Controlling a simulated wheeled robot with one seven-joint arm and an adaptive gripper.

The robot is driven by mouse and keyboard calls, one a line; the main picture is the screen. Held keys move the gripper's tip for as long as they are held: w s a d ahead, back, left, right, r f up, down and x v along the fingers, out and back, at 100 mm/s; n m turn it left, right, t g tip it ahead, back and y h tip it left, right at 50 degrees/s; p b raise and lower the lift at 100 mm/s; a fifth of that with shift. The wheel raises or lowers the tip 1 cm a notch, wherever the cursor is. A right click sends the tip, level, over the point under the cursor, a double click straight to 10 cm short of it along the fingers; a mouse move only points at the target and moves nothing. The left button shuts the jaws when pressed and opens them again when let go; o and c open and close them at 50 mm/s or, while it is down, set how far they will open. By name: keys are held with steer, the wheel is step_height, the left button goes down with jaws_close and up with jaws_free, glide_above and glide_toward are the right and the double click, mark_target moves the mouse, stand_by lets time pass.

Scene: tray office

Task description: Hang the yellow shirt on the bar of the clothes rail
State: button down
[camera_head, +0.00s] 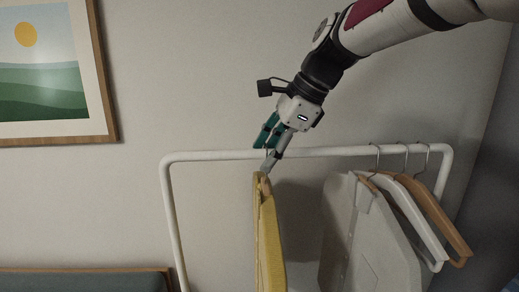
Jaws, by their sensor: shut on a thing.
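The yellow shirt (268,235) hangs below my gripper (265,160), seen nearly edge-on, with its lower part cut off by the picture's bottom edge. A bit of its tan hanger shows at the collar. My gripper is shut on the top of the hanger, just at the height of the bar. The white clothes rail (168,205) has its bar (218,155) running across behind or at my fingers. The hanger's hook is mostly hidden by the fingers, so I cannot tell whether it touches the bar.
A pale grey garment (350,240), a white hanger (425,235) and a wooden hanger (440,215) hang at the bar's right end. The bar's left part is free. A framed picture (110,100) hangs on the wall at left. A blue-grey padded piece (85,281) stands at lower left.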

steer(key=c, duration=0.7)
jaws_free()
steer(key=v, duration=1.1)
steer(key=s+d+f+n+t+h+b, duration=0.1)
steer(key=s+d+f+n+h, duration=0.1)
steer(key=s+f+n, duration=0.6)
steer(key=s+d+f+n+t+h+b, duration=0.1)
steer(key=s+d+f+n+h, duration=0.2)
steer(key=s+f+n, duration=0.6)
step_height(320, 180, down, 3)
steer(key=s+d, duration=0.2)
steer(key=shift+s+d+r, duration=0.2)
steer(key=shift+s+d, duration=0.05)
steer(key=shift+s, duration=0.15)
